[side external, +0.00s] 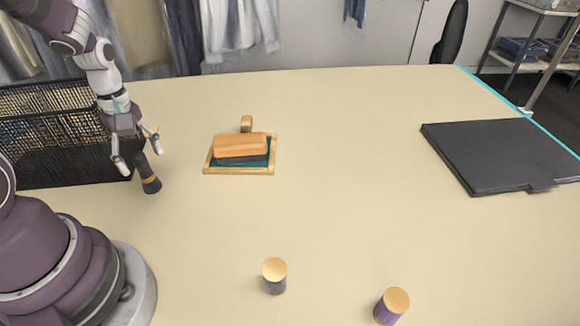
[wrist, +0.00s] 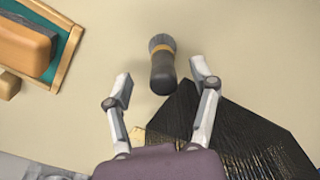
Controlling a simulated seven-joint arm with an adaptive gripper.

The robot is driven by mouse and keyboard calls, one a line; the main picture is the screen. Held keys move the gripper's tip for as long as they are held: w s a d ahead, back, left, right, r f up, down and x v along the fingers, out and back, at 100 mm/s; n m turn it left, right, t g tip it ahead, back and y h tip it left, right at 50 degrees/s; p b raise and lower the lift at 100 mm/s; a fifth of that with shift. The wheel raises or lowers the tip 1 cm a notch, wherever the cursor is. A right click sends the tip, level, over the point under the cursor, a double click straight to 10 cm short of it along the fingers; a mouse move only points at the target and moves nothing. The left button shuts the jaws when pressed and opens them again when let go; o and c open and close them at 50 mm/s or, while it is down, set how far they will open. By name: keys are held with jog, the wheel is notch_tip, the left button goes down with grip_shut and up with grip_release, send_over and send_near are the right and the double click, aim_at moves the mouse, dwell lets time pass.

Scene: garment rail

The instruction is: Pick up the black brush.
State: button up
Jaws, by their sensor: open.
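The black brush (side external: 149,178) has a dark handle, a tan band and dark bristles. It is on the table just in front of the black mesh basket. In the wrist view the brush (wrist: 162,65) is ahead of and between the fingertips, with its handle end towards the palm. My gripper (side external: 137,150) is open above the handle end, one finger on each side. In the wrist view my gripper (wrist: 160,85) shows a clear gap between each finger and the handle. I cannot tell the exact height of the fingers above the table.
A black mesh basket (side external: 50,160) stands close behind my gripper at the left. A wooden-framed tray (side external: 240,171) holds a wooden-backed block (side external: 240,143). Two wood-topped cylinders (side external: 274,277) (side external: 392,306) stand at the front. A black flat case (side external: 500,155) lies at the right. The middle is clear.

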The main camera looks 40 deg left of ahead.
aim_at(146, 173)
jog(key=f, duration=0.4)
jog(key=shift+s+a+f, duration=0.1)
jog(key=shift+a+f, duration=0.1)
jog(key=shift+c, duration=0.2)
grip_shut()
